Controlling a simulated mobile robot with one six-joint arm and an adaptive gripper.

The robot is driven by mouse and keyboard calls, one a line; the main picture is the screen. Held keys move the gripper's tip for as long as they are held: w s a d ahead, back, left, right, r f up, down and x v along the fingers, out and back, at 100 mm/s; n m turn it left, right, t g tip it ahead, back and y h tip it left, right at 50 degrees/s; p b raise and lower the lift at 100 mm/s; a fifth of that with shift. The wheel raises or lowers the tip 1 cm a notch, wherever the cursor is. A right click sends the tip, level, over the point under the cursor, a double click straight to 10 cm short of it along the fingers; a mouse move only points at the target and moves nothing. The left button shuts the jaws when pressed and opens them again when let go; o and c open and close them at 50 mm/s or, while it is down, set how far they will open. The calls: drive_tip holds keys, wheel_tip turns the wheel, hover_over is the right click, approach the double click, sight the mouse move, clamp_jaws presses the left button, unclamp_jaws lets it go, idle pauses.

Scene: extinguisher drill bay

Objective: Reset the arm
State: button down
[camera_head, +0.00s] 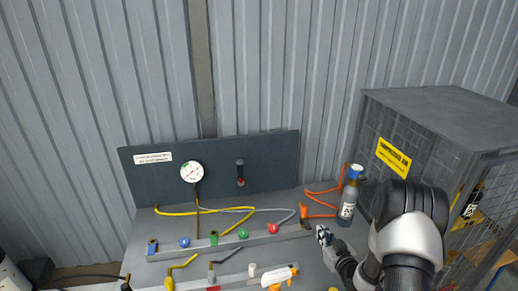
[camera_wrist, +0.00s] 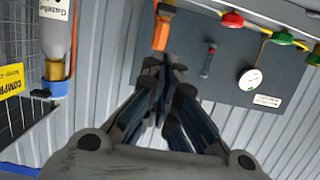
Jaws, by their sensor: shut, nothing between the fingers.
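My gripper (camera_head: 324,236) is over the right part of the grey workbench (camera_head: 310,258), left of a grey gas cylinder. In the wrist view my gripper (camera_wrist: 166,62) has its dark fingers together with nothing between them. My arm reaches in from the lower right of the head view. The gas cylinder (camera_head: 347,205) has a blue top and a white label, and it stands upright near the cage. It also shows in the wrist view (camera_wrist: 58,32). An orange fitting (camera_wrist: 163,28) shows just beyond the fingertips in the wrist view; I cannot tell whether they touch.
A dark back panel (camera_head: 215,170) carries a round gauge (camera_head: 192,173). A row of coloured knobs, including a red one (camera_head: 272,228), runs along the bench. A mesh cage (camera_head: 440,120) with a yellow sign stands at right. A white and orange tool (camera_head: 280,275) lies in front.

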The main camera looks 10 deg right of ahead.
drive_tip(key=s+a+r+g+h, duration=0.1)
drive_tip(key=s+a+r+g, duration=0.15)
drive_tip(key=r, duration=0.75)
drive_tip(key=s+a+r+g+h, duration=0.2)
drive_tip(key=a+r+g, duration=0.1)
drive_tip(key=r, duration=0.6)
drive_tip(key=s+a+r+g, duration=0.1)
drive_tip(key=s+a, duration=0.3)
drive_tip(key=s, duration=0.6)
drive_tip(key=s+a+r+g+y+b, duration=0.1)
drive_tip(key=s+a, duration=0.4)
drive_tip(key=s, duration=0.5)
drive_tip(key=s+a+r+g+y, duration=0.1)
drive_tip(key=s+a+r+g, duration=0.2)
drive_tip(key=s, duration=0.7)
drive_tip(key=shift+s+a+r, duration=0.35)
drive_tip(key=shift+a+r, duration=0.15)
drive_tip(key=shift+a, duration=0.4)
